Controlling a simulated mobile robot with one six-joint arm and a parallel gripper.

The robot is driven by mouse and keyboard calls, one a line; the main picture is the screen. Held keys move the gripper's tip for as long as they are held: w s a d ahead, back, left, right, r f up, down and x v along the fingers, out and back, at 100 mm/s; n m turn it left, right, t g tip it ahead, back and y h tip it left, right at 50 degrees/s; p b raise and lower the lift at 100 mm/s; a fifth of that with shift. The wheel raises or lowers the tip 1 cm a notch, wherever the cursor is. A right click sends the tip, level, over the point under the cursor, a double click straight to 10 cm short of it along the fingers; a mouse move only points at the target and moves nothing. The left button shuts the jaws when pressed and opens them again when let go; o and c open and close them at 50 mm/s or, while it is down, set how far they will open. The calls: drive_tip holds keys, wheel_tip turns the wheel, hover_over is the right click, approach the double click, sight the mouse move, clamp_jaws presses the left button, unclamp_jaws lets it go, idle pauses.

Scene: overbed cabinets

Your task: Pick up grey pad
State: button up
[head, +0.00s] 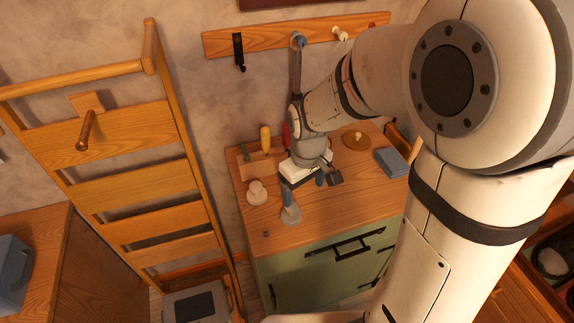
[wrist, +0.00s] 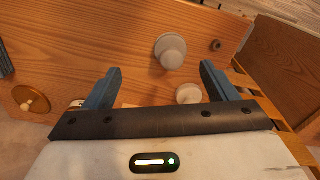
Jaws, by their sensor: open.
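A small grey round piece with a raised knob (head: 291,213) sits on the wooden cabinet top; it looks like the grey pad, though I cannot be sure. In the wrist view the grey piece (wrist: 171,50) shows just beyond my fingertips, between their lines. My gripper (head: 303,184) is over the cabinet top, pointing down, with blue fingers. In the wrist view my gripper (wrist: 158,68) is open, with nothing between the fingers. In the head view one finger partly overlaps the grey piece's upper part. Its height above the top is hard to tell.
A pale knobbed piece (head: 257,192) stands close by on the left. A small brown knob (head: 266,233) lies near the front. A yellow-handled tool (head: 265,139), a round brass-coloured piece (head: 356,140) and a blue-grey flat block (head: 391,162) are farther back. A wooden ladder rack (head: 120,150) stands left.

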sight(291, 210)
drive_tip(key=shift+n+g, duration=0.3)
drive_tip(key=shift+n, duration=0.4)
drive_tip(key=a+f, duration=0.1)
drive_tip(key=w+a+f, duration=0.1)
drive_tip(key=f, duration=0.1)
drive_tip(key=shift+a+f, duration=0.2)
drive_tip(key=shift+f, duration=0.05)
drive_tip(key=shift+a+f+p, duration=0.15)
drive_tip(key=shift+f+p, duration=0.45)
drive_tip(key=shift+f, duration=3.25)
drive_tip(key=shift+c, duration=0.3)
drive_tip(key=c, duration=1)
drive_tip(key=shift+r, duration=0.15)
wheel_tip(291, 210, up, 10)
drive_tip(key=shift+f+b, duration=0.1)
drive_tip(key=shift+b, duration=0.3)
drive_tip(key=o, duration=0.4)
drive_tip(key=c, duration=0.3)
